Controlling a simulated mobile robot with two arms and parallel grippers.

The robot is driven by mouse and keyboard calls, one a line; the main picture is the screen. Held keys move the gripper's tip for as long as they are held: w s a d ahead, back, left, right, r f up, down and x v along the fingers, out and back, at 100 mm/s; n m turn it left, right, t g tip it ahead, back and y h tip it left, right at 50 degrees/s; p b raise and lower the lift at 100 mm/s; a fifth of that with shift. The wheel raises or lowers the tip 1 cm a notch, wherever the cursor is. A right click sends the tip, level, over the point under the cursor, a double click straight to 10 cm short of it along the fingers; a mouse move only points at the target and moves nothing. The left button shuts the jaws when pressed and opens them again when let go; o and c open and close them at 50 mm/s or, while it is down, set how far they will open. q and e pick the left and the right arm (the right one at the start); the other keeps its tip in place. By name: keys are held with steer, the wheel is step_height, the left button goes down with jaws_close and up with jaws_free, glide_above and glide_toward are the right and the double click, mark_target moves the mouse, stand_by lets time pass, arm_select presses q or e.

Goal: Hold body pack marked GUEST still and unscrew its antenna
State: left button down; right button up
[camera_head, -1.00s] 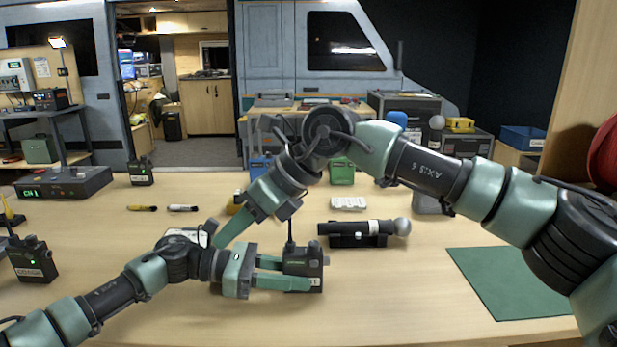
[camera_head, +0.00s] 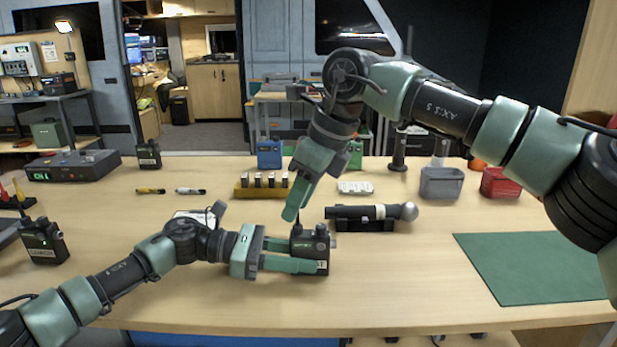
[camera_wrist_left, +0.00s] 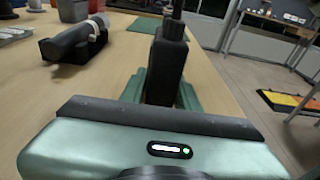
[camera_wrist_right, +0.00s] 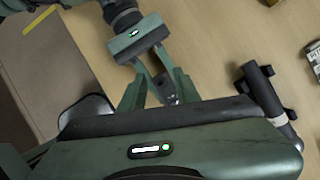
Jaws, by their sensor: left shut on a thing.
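The black body pack (camera_head: 322,243) stands upright on the table at the middle; its white label is mostly covered by a finger, with only the last letters showing. My left gripper (camera_head: 318,256) is shut on the pack from the left. The left wrist view shows the pack (camera_wrist_left: 167,68) between the fingers, its antenna (camera_wrist_left: 177,10) rising from the top.
A dark microphone (camera_head: 365,212) lies in a cradle right behind the pack. A green mat (camera_head: 535,267) lies at right. A second body pack (camera_head: 42,240) stands at far left, another (camera_head: 148,154) at back left. A yellow battery holder (camera_head: 262,190) and white tray (camera_head: 355,188) lie behind.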

mark_target(293, 232)
steer(key=shift+x, duration=1.75)
jaws_close()
steer(key=shift+d, duration=0.15)
